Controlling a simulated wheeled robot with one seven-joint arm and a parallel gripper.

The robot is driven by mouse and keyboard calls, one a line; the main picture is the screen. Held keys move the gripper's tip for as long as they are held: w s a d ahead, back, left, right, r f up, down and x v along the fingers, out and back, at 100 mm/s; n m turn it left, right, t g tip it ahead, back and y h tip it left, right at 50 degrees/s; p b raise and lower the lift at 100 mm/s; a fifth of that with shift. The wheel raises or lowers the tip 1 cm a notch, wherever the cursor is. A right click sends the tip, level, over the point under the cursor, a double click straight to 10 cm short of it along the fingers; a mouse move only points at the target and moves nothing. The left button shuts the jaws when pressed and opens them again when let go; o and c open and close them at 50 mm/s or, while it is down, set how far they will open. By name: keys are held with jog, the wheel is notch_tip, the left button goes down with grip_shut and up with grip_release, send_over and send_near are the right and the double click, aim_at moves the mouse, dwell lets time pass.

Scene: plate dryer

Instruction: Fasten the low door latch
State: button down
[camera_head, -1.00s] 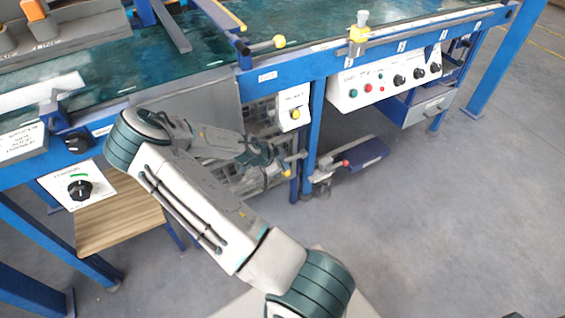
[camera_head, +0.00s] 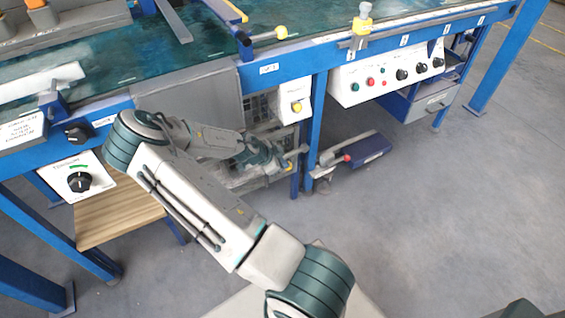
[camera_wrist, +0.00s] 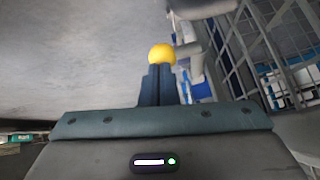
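The low door latch shows a yellow round knob (camera_head: 288,165) at the lower right of the mesh door (camera_head: 240,180), under the bench. In the wrist view the knob (camera_wrist: 161,54) sits right at my fingertips, with a pale latch part (camera_wrist: 187,50) beside it. My gripper (camera_wrist: 162,72) has its two dark fingers close together, pointing at the knob. I cannot tell whether they touch it. In the head view my gripper (camera_head: 275,160) is small and partly hidden by my wrist, just left of the knob. The rest of the latch is unclear.
A blue post (camera_head: 314,130) stands just right of the latch. A blue pedal unit with a red ball (camera_head: 365,150) lies on the floor farther right. A white box with a yellow knob (camera_head: 296,106) hangs above. A wooden board (camera_head: 115,215) is at left. The floor at right is clear.

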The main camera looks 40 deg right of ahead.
jog(key=p+v, duration=0.2)
jog(key=v, duration=0.5)
jog(key=shift+a+r, duration=0.15)
jog(key=shift+a, duration=0.05)
dwell(0.3)
